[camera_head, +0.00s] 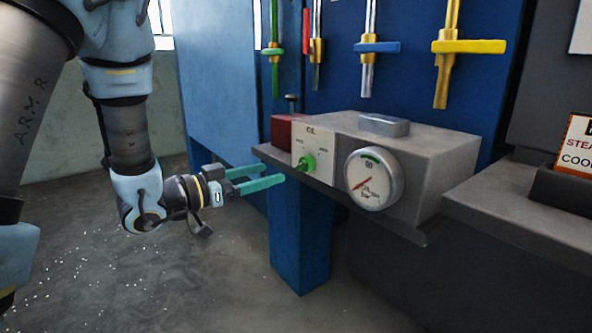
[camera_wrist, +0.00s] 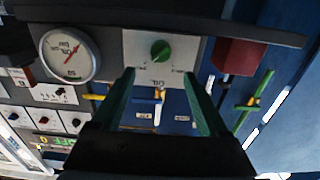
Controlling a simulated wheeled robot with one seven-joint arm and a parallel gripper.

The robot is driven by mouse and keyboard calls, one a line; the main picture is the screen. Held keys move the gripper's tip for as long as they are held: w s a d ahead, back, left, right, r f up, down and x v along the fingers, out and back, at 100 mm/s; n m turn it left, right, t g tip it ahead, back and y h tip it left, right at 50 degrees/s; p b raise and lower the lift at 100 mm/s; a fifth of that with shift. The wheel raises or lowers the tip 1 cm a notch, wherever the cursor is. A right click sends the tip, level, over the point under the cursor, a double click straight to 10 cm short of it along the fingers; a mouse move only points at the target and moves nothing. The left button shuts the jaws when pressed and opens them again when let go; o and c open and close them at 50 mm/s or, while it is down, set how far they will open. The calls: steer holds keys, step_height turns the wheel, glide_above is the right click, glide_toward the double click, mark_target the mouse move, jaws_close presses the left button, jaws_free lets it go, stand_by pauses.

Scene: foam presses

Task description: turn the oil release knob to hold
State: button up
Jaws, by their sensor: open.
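The green oil release knob (camera_head: 308,163) sits on a pale plate marked OIL (camera_head: 313,146) at the left front of a grey box. In the wrist view the knob (camera_wrist: 160,50) is ahead of the fingers, near the top middle, with small lettering on its plate that I cannot read. My gripper (camera_head: 272,174) is open, its two green fingers pointing toward the box from the left. In the wrist view the fingers (camera_wrist: 158,85) are spread with nothing between them. They appear apart from the knob.
A round pressure gauge (camera_head: 373,179) is right of the knob. A dark red block (camera_head: 285,130) is just left of the plate. The shelf edge (camera_head: 340,195) runs under the box. Coloured valve handles (camera_head: 377,47) hang above. Open floor (camera_head: 110,270) lies at the left.

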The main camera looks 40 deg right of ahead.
mark_target(299, 165)
steer(key=d, duration=0.9)
steer(key=shift+s+d+p, duration=0.15)
steer(key=shift+s+p, duration=0.1)
steer(key=shift+p, duration=0.1)
jaws_close()
